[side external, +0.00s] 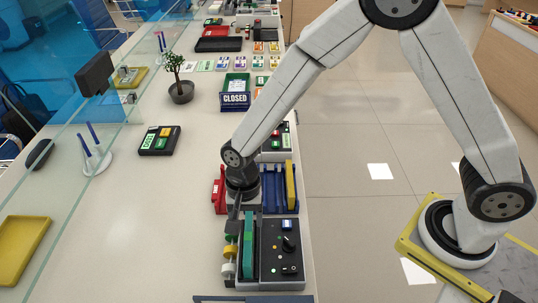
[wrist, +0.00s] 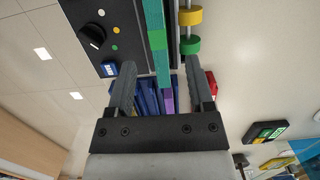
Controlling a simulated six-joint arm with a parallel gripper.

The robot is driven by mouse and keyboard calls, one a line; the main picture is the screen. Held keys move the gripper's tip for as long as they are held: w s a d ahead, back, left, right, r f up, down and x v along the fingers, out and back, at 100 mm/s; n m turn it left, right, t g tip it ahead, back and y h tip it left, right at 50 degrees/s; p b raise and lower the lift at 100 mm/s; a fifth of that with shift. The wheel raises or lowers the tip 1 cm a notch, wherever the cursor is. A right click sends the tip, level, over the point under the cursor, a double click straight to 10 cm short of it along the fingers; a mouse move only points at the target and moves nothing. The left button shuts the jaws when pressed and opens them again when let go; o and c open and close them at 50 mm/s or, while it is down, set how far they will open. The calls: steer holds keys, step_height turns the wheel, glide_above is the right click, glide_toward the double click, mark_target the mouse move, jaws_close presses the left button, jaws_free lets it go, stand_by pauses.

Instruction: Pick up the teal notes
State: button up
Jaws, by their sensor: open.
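The teal notes (side external: 249,243) stand on edge as a long narrow strip beside the black control panel (side external: 282,250). In the wrist view the teal strip (wrist: 155,30) runs down from the top edge toward my gripper. My gripper (wrist: 160,66) is open, with one finger on each side of the strip's line. In the side view my gripper (side external: 235,214) is near the far end of the notes, partly hidden by its own wrist. I cannot tell whether the fingertips are level with the notes or above them. A short purple piece (wrist: 168,99) shows between the fingers.
A blue tray (side external: 274,190) with a yellow upright piece (side external: 291,185) lies just beyond. A pen stand (side external: 97,163) is farther left. The counter between is clear.

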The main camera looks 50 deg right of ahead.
mark_target(248, 235)
steer(key=shift+s+a+f, duration=0.1)
steer(key=shift+s+f, duration=0.05)
steer(key=shift+f, duration=1.1)
steer(key=shift+s+a+f, duration=0.15)
steer(key=shift+s+f, duration=0.05)
steer(key=shift+f, duration=1.1)
steer(key=shift+s+a+f, duration=0.1)
steer(key=shift+s+f, duration=0.05)
steer(key=shift+f, duration=1.15)
jaws_close()
